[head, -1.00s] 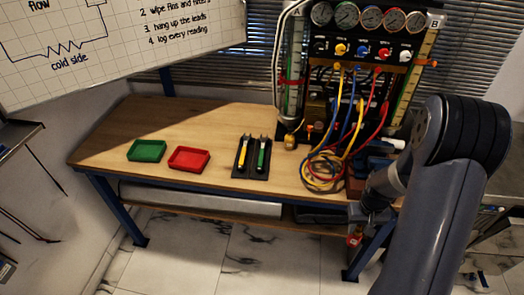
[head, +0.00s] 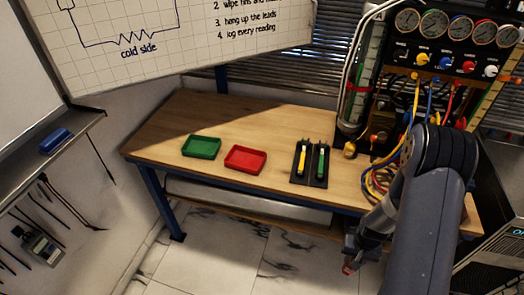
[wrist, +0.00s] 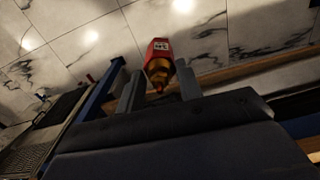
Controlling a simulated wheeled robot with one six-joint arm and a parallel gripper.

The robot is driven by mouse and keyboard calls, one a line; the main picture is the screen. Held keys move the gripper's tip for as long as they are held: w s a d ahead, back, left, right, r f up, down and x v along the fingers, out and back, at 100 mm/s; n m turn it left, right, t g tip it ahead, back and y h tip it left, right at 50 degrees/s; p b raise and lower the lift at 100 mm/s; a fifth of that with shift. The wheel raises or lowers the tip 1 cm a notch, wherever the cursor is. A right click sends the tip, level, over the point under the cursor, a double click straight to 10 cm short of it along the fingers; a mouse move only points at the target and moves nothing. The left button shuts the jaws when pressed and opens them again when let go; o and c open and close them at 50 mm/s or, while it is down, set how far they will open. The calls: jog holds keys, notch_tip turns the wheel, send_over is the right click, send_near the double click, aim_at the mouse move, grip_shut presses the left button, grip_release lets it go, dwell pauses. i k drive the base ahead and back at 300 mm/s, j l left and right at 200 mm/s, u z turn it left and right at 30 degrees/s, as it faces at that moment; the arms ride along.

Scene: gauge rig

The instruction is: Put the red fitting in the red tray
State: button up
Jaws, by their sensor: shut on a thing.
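The red fitting (wrist: 158,54) is between the two fingers of my gripper (wrist: 160,85) in the wrist view. It has a red body with a small label and a brass-coloured part. In the head view my gripper (head: 352,262) hangs low in front of the bench, below the top's front edge, and a bit of red (head: 347,268) shows at its tip. The red tray (head: 245,160) lies empty on the bench top, up and to the left of my gripper, apart from it.
A green tray (head: 201,147) sits left of the red one. A dark holder with two tools (head: 311,165) lies to its right. The gauge rig (head: 450,60) with coloured hoses stands at the right. The bench's front edge (head: 270,195) lies between my gripper and the trays.

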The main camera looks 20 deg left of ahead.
aim_at(246, 162)
jog(key=j, duration=2.1)
